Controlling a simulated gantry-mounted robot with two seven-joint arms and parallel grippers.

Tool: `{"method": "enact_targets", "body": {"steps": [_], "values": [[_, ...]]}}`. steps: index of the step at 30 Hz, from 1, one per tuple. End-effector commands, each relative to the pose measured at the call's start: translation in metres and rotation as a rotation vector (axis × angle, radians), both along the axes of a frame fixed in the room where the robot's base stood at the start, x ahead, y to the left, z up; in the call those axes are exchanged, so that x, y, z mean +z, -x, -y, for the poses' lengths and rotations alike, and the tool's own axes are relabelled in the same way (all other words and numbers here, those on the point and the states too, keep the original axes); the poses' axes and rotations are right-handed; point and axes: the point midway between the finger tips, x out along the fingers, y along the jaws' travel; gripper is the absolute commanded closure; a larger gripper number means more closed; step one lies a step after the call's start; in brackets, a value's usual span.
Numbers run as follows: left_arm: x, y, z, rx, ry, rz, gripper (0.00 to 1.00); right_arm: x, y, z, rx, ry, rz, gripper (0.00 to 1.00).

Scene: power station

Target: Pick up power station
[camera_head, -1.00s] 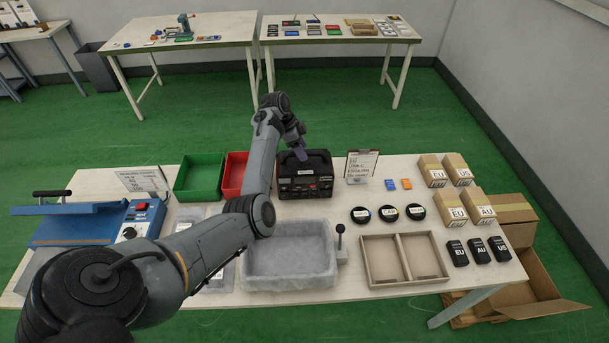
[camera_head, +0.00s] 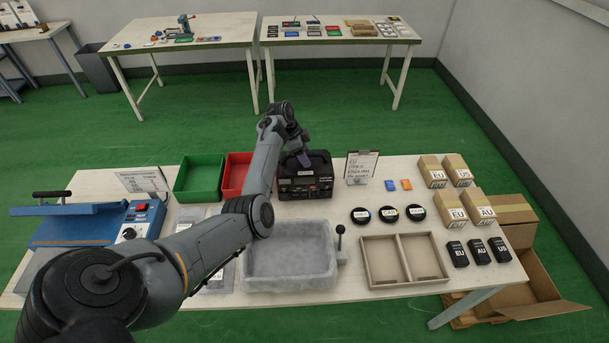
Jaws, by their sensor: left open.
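The power station (camera_head: 305,181) is a black box with a handle on top, standing upright at the back middle of the white table, right of the red bin. My left gripper (camera_head: 303,160) is at the end of the left arm, over the top of the power station near its handle. It is open, and its fingers partly cover the handle area. I cannot tell whether the fingers touch it. My right gripper is not in view.
A green bin (camera_head: 199,178) and a red bin (camera_head: 236,175) stand left of the power station. A grey tray (camera_head: 290,283) lies in front. A sign (camera_head: 361,166) stands close on the right. A divided tray (camera_head: 403,260), black discs and boxes fill the right side.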

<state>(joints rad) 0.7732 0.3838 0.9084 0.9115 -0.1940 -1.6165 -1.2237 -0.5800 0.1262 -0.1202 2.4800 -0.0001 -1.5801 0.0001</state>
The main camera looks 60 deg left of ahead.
Motion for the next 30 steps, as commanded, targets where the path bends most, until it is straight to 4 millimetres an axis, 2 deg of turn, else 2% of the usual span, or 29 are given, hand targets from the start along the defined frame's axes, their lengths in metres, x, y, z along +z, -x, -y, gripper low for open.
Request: {"method": "enact_targets", "body": {"steps": [13, 24, 30], "values": [[-0.0021, 0.0002, 0.0000, 0.000, 0.001, 0.000, 0.43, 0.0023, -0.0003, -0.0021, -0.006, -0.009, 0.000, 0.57], [-0.0021, 0.0002, 0.0001, -0.001, 0.000, 0.000, 0.98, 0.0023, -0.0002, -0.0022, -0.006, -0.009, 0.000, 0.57], [-0.0020, 0.0001, 0.0002, -0.001, 0.000, 0.000, 1.00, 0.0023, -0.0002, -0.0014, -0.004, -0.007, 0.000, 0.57]]}}
